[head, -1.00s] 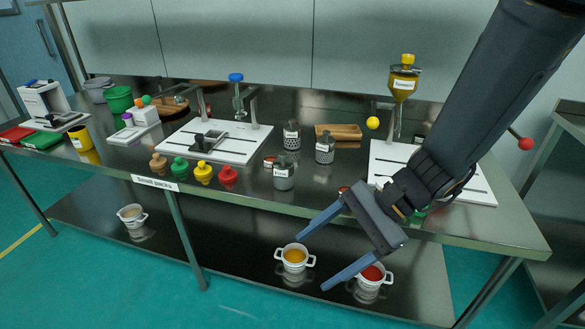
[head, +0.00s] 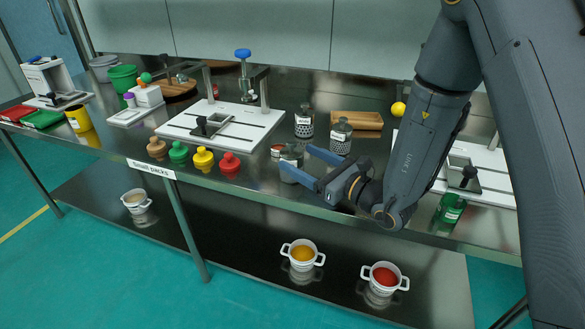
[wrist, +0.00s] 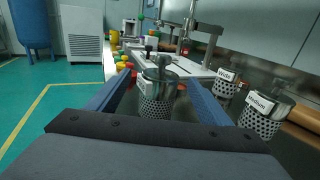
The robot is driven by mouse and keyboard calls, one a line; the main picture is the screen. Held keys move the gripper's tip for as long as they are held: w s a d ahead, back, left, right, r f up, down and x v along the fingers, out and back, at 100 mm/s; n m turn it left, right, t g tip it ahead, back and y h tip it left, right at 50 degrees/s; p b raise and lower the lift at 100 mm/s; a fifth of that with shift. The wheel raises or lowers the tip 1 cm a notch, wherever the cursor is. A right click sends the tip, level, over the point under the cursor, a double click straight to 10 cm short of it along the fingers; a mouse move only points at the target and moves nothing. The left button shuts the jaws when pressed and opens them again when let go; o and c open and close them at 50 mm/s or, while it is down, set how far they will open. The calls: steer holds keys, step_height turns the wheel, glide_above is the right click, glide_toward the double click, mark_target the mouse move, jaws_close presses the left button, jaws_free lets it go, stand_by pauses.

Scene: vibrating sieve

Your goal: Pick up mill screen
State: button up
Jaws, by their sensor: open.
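Three mill screens, metal cylinders with perforated walls, stand upright on the steel bench. One screen (head: 291,153) is at the bench front; it also shows in the wrist view (wrist: 157,95), between my fingers. Its label is not readable. My gripper (head: 298,159) is open, level and low over the bench, with its fingertips on either side of this screen. I cannot tell whether they touch it. A second screen (head: 304,122), behind it, appears labelled "Wide" in the wrist view (wrist: 226,84). A third screen (head: 341,137) appears labelled "Medium" (wrist: 262,113).
A wooden tray (head: 357,120) lies behind the screens. Red (head: 229,164), yellow (head: 203,159), green and tan knobbed pieces line the bench front to the left. A white base plate (head: 222,129) stands behind them. Pots (head: 302,254) sit on the lower shelf.

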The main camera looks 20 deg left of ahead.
mark_target(282, 150)
steer(key=shift+x, duration=1.4)
steer(key=x, duration=0.3)
steer(key=p+x, duration=0.1)
steer(key=x, duration=0.1)
steer(key=shift+f, duration=0.35)
steer(key=c, duration=1.4)
